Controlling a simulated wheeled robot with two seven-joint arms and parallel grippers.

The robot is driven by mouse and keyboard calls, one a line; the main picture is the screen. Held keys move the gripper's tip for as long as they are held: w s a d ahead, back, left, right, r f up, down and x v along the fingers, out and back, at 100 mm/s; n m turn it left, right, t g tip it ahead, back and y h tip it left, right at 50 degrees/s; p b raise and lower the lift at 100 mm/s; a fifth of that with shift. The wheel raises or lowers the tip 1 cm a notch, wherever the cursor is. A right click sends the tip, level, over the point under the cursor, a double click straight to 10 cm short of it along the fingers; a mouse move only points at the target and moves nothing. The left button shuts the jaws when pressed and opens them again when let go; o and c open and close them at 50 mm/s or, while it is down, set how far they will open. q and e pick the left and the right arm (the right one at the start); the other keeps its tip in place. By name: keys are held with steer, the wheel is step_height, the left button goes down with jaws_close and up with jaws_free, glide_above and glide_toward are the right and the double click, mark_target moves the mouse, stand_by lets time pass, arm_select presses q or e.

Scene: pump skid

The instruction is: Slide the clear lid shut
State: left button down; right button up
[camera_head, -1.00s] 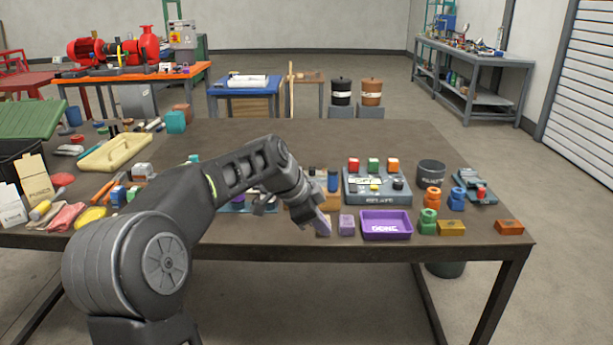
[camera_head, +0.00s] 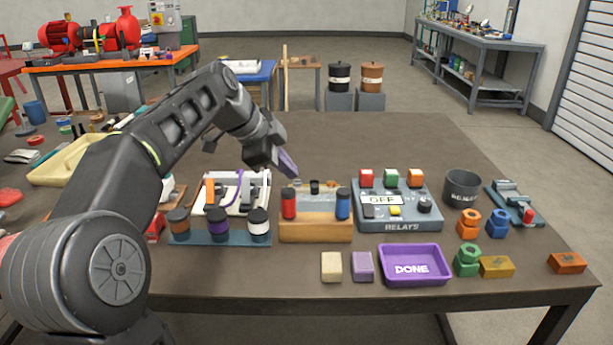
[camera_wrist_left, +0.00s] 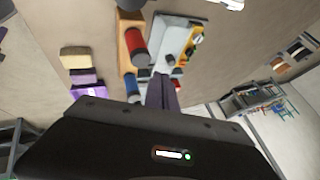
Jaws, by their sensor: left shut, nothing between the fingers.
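My left gripper (camera_head: 288,163) is shut and empty, its purple fingers pointing down just behind and above a wooden block (camera_head: 316,229). The block carries a red cylinder (camera_head: 289,203) and a blue cylinder (camera_head: 342,204). Small dark and pale parts sit behind them, and I cannot clearly make out a clear lid there. In the left wrist view the shut fingers (camera_wrist_left: 162,92) reach close to the red cylinder (camera_wrist_left: 135,46) and the grey relay box. The relay box (camera_head: 392,222) stands to the right with red, green and orange buttons. My right gripper is not in view.
A purple DONE tray (camera_head: 414,283) and small blocks (camera_head: 332,267) lie at the front. The table's back middle is clear.

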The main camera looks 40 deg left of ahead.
arm_select(q)
steer(key=shift+w+a+r, duration=0.1)
steer(key=shift+w+a, duration=0.1)
steer(key=shift+w, duration=0.05)
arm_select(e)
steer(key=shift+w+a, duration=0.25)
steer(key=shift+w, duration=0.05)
arm_select(q)
steer(key=b, duration=0.1)
glide_toward(317, 196)
steer(key=x, duration=0.5)
steer(key=shift+d, duration=0.1)
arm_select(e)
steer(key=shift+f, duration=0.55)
